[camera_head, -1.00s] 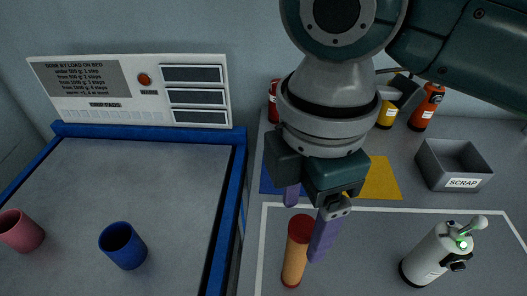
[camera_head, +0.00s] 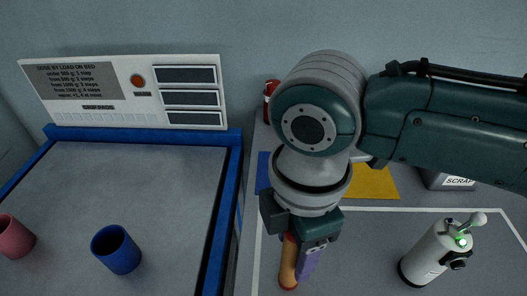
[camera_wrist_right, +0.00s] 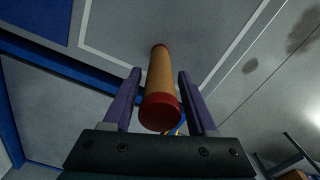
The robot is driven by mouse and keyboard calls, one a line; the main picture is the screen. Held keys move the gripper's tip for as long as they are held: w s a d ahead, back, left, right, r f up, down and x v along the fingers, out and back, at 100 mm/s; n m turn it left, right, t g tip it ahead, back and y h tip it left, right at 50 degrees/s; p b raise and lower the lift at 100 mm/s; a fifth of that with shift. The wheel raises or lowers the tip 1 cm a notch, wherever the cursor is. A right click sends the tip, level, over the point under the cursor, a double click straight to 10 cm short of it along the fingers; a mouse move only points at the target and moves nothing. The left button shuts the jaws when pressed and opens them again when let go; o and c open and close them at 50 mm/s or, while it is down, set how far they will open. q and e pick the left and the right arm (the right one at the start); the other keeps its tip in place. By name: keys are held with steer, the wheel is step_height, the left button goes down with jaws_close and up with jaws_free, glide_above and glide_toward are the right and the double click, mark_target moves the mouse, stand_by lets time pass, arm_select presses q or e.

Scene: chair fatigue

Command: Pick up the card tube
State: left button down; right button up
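The card tube (camera_head: 288,264) is tan with red ends and stands upright on the grey surface in the head view. My right gripper (camera_head: 297,268) is lowered over it, pointing down, and partly hides it. In the right wrist view the tube (camera_wrist_right: 161,85) lies between the two purple fingers of the right gripper (camera_wrist_right: 160,88). The fingers are apart, with a visible gap on each side of the tube. My left gripper is not in view.
A blue-edged bed (camera_head: 140,190) with a blue cup (camera_head: 117,250) and a pink cup (camera_head: 14,238) is at the left. A white canister (camera_head: 437,254) stands to the right of the tube. A scrap box (camera_head: 455,182) is partly hidden behind my right arm.

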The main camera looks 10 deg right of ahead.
jaws_close()
stand_by(0.4)
step_height(320, 180, up, 20)
steer(key=p, duration=0.3)
steer(key=shift+p, duration=0.3)
